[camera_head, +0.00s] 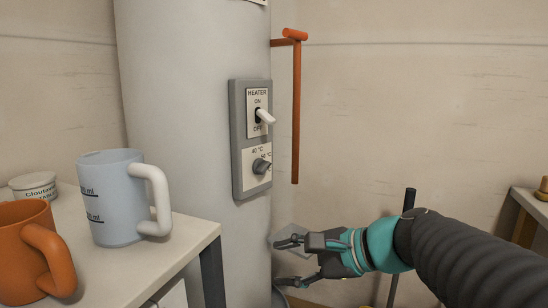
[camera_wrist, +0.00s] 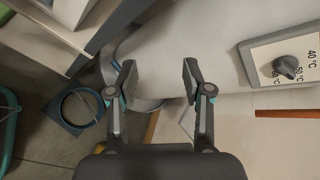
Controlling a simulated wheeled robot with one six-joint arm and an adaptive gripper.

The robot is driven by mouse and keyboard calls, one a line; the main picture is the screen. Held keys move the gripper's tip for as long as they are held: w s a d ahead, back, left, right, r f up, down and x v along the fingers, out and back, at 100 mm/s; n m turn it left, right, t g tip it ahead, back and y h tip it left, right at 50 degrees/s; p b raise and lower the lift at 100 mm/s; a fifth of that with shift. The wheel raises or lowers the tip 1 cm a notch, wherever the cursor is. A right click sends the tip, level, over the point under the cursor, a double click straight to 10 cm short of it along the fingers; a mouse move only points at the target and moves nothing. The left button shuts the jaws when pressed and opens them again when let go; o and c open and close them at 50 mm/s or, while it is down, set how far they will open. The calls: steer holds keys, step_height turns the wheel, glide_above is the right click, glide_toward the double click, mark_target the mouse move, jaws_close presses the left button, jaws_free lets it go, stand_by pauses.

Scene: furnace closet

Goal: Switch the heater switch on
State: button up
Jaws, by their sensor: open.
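The heater switch (camera_head: 265,116) is a white lever on a grey panel (camera_head: 237,150) fixed to the pale cylindrical tank. ON is printed above it and OFF below. The lever sticks out to the right with its tip slightly low, towards OFF. My gripper (camera_head: 282,263) is open and empty, below and to the right of the panel, apart from it. In the wrist view my gripper's two fingers (camera_wrist: 158,78) are spread. The panel's lower part, with the dial (camera_wrist: 287,67), shows at the right there; the switch is out of that view.
A grey temperature dial (camera_head: 262,166) sits below the switch. An orange pipe (camera_head: 296,110) hangs right of the panel. A white table (camera_head: 180,240) at left holds a measuring jug (camera_head: 108,198), an orange mug (camera_head: 30,250) and a small tub (camera_head: 34,187). Space before the panel is clear.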

steer(key=w+r+m+t+y, duration=0.3)
steer(key=w+r+m+y, duration=0.25)
steer(key=w+r, duration=0.4)
steer(key=m+t+y, duration=0.1)
steer(key=m+t, duration=0.4)
steer(key=m, duration=0.2)
glide_toward(274, 122)
steer(key=p+x, duration=0.1)
steer(key=x, duration=1)
steer(key=shift+s+a, duration=0.1)
steer(key=shift+r, duration=0.1)
jaws_close()
